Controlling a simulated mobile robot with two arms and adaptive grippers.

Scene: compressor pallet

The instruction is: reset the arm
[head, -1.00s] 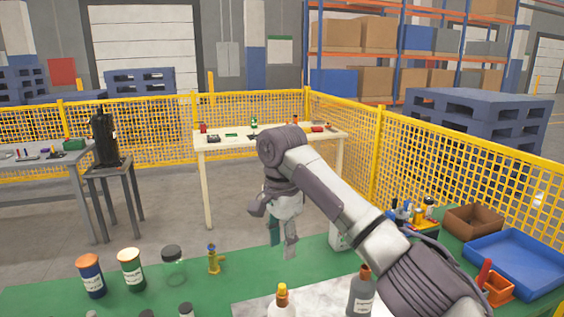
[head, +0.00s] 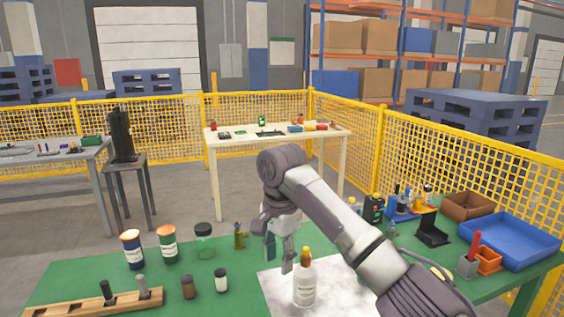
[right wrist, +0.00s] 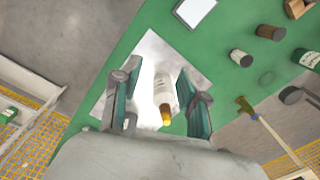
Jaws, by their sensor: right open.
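My right arm reaches in from the lower right of the head view. Its gripper (head: 280,256) hangs over the green table (head: 215,260), fingers pointing down. In the right wrist view the right gripper (right wrist: 162,108) has its two teal-padded fingers spread wide apart. A white bottle with a yellow cap (right wrist: 165,98) appears between them in that picture, with no visible grasp. In the head view this bottle (head: 305,285) stands upright on a pale sheet (head: 270,285), just right of the gripper. My left gripper is not in view.
Jars (head: 132,250) and a wooden rack (head: 95,305) stand on the left of the table. A blue tray (head: 515,248), a brown box (head: 468,206) and an orange holder (head: 488,260) are at the right. Yellow mesh fencing (head: 450,185) runs behind.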

